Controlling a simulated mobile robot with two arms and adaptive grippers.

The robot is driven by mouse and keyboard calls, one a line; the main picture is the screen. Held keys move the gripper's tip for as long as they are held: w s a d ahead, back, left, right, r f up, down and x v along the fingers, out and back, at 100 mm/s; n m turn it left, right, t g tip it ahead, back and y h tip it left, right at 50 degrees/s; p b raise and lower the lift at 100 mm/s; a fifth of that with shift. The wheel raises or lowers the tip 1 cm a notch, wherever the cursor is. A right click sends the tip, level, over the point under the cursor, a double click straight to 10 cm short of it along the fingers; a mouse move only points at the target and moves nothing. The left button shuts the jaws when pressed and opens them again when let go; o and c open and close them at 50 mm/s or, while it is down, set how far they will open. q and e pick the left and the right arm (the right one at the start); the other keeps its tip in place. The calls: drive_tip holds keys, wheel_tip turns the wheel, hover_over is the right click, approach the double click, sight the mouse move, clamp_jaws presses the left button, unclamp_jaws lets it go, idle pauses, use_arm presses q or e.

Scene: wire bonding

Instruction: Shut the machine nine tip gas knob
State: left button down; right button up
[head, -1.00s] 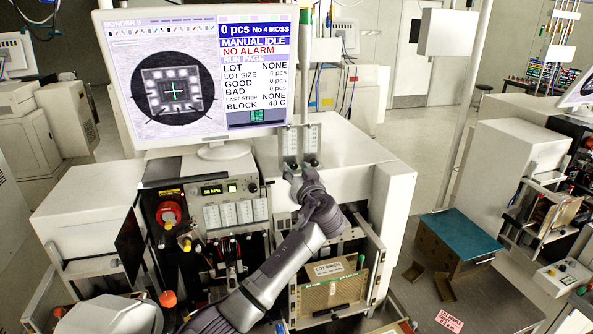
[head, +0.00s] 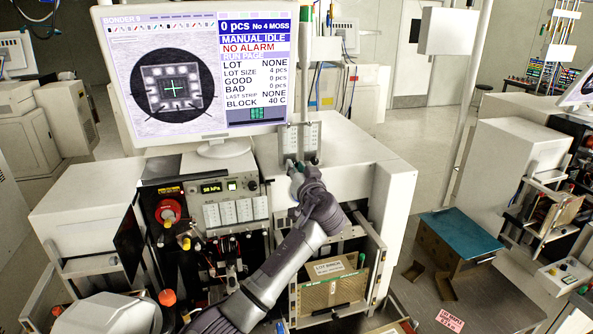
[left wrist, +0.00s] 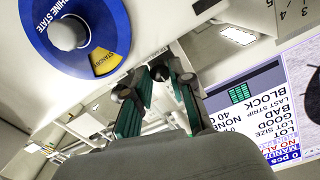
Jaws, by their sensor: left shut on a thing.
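Machine nine, a white bonder (head: 345,150), carries a panel with two upright gas flow meters (head: 301,139) beside its monitor. A small dark knob sits under each meter. The right knob (head: 314,162) is visible and free. My left gripper (head: 296,168) is at the left knob, shut on it, and mostly hides it in the head view. In the left wrist view the green-padded fingers (left wrist: 160,98) reach up to dark round parts near the panel. The exact contact and the knob's turn angle are hard to tell. My right gripper is not in view.
The monitor (head: 205,75) reads MANUAL IDLE and NO ALARM. A blue MACHINE STATE dial (left wrist: 70,35) shows close by in the left wrist view. A lot magazine (head: 335,280) stands below my forearm. A box with a teal lid (head: 460,235) stands at right.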

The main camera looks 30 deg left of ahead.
use_arm(q)
drive_tip(key=c, duration=1)
unclamp_jaws()
drive_tip(key=v, duration=1.2)
drive_tip(key=shift+f, duration=0.1)
